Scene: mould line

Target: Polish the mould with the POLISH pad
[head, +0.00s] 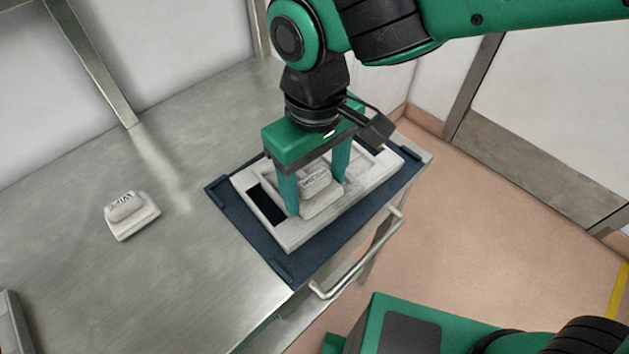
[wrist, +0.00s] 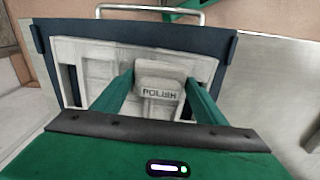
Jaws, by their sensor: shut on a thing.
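The white POLISH pad (head: 318,188) is between the two green fingers of my gripper (head: 318,192). My gripper is shut on it. The pad also shows in the wrist view (wrist: 158,85), its label facing the camera. The pale mould (head: 292,239) is a rectangular frame with recesses, lying on a dark blue mat (head: 232,213). The pad is over the middle of the mould; I cannot tell whether it touches the surface. The mould also shows in the wrist view (wrist: 62,52), partly hidden by my fingers.
A metal handle bar (head: 357,262) runs along the table's edge beside the mat. The table between that pad and the mat is clear.

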